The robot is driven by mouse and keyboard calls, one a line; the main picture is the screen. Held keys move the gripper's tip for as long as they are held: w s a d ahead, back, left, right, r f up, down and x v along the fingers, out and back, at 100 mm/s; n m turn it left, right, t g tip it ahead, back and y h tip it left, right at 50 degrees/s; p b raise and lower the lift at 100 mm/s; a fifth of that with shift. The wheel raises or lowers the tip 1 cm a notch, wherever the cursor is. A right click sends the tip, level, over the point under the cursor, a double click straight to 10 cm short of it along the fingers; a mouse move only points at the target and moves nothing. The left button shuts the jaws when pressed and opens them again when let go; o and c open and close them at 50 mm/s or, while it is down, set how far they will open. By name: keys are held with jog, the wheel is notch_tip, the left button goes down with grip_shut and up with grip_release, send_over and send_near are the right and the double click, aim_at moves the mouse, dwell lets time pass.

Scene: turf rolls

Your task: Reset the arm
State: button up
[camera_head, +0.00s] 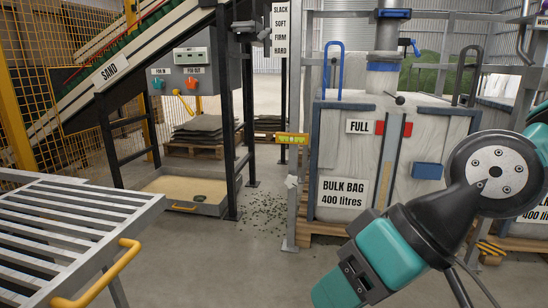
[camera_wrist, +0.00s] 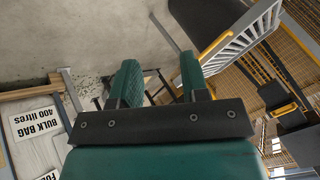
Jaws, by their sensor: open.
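My arm (camera_head: 400,245) reaches in from the right in the head view. It is teal and black with a round grey joint cap (camera_head: 490,176), and it slopes down toward the bottom edge. My gripper (camera_wrist: 158,72) shows in the wrist view, its two teal, textured fingers standing apart. Nothing is seen between them. Past the fingers lie the concrete floor and the slatted table (camera_wrist: 238,40). The fingertips are not clearly seen in the head view.
A slatted metal table (camera_head: 70,230) with yellow handles stands at left. A white bulk bag (camera_head: 345,150) in a metal frame stands behind my arm. A sand conveyor (camera_head: 120,65) rises at left above a shallow sand tray (camera_head: 185,190). The middle floor is open, with scattered bits.

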jog(key=s+d+r+h+p, duration=0.3)
jog(key=s+d+r+p, duration=0.1)
jog(key=d+r+p, duration=0.3)
notch_tip(320, 180, up, 35)
jog(key=p, duration=3.4)
jog(key=shift+w+d+g, duration=0.15)
jog(key=shift+w+g, duration=0.15)
jog(key=shift+g, duration=0.1)
